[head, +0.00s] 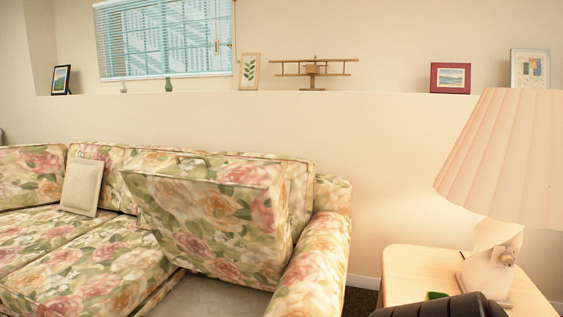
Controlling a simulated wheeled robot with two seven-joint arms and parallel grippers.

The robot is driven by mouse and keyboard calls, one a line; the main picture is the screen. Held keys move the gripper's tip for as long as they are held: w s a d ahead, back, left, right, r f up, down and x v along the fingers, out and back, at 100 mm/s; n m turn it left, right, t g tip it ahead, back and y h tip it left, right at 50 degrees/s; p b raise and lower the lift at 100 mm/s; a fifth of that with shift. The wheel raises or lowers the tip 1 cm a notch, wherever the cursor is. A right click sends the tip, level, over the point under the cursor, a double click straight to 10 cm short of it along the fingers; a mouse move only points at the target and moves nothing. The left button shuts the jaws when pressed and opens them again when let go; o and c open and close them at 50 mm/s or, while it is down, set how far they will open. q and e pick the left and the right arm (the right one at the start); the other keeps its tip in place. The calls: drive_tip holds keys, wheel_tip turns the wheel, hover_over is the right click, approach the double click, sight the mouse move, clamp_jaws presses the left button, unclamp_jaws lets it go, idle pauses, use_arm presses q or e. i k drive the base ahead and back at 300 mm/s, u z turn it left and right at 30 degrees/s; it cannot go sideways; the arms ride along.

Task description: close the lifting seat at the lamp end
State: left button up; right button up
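The floral sofa (120,262) stands at the left of the head view. Its lifting seat (215,225) at the end beside the lamp is raised and tilted up toward the backrest. The grey-brown base (200,298) under that seat is exposed. The lamp (505,165) has a pleated pink shade and stands on a light wooden side table (415,270) to the right of the sofa arm (316,265). A dark part of my own body shows at the bottom right. Neither gripper is in view.
A beige cushion (82,188) leans on the sofa back at the left. A small green item (436,295) lies on the side table. A wall ledge holds frames and a wooden model plane (312,70). A narrow floor gap (360,302) separates sofa and table.

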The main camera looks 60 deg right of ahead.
sight(228, 217)
drive_tip(key=z, duration=1.5)
drive_tip(key=i, duration=0.5)
